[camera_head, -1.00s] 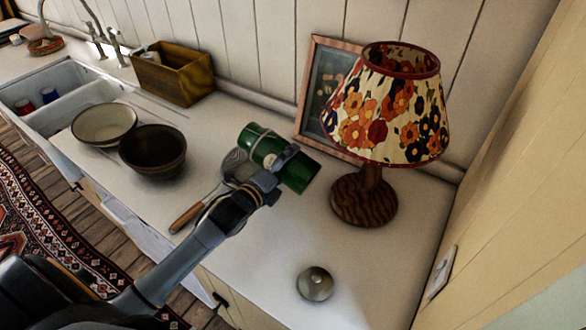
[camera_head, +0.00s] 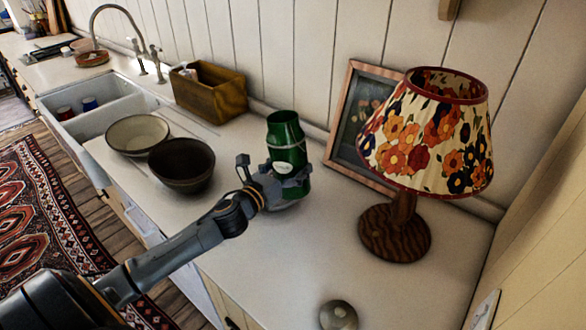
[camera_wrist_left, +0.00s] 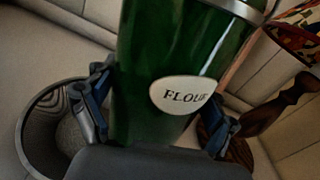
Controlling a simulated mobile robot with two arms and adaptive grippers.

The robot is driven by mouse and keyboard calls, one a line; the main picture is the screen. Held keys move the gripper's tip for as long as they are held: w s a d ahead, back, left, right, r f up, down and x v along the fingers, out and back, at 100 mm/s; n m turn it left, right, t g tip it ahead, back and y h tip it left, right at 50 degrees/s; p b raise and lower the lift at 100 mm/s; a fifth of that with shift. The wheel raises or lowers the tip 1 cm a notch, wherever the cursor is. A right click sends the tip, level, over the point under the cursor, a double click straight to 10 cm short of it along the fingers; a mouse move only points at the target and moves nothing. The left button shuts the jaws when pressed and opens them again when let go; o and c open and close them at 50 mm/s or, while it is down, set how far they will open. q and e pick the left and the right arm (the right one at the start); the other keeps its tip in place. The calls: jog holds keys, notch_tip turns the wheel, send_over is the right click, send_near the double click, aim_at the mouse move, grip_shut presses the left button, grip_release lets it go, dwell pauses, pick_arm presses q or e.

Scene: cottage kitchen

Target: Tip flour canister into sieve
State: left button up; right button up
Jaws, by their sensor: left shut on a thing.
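The green flour canister (camera_head: 286,132) is held close to upright above the counter, its bare top end up. My left gripper (camera_head: 274,172) is shut around its lower half. In the left wrist view the canister (camera_wrist_left: 165,60) fills the middle, its white FLOUR label facing the camera, with a finger on each side. The sieve (camera_wrist_left: 48,128) shows there as a round rim with a grey bowl, below and left of the canister. My right gripper is out of view.
A dark bowl (camera_head: 182,178) and a cream bowl (camera_head: 128,149) stand left of my gripper. A floral lamp (camera_head: 395,232) and a framed picture (camera_head: 352,112) stand to the right. A round metal lid (camera_head: 338,316) lies at the front. The counter between is clear.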

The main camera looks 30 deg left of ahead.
pick_arm(q)
jog(key=shift+r, duration=0.15)
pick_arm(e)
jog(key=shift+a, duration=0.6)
pick_arm(q)
notch_tip(320, 180, up, 4)
jog(key=p, duration=0.4)
jog(key=shift+r, duration=0.1)
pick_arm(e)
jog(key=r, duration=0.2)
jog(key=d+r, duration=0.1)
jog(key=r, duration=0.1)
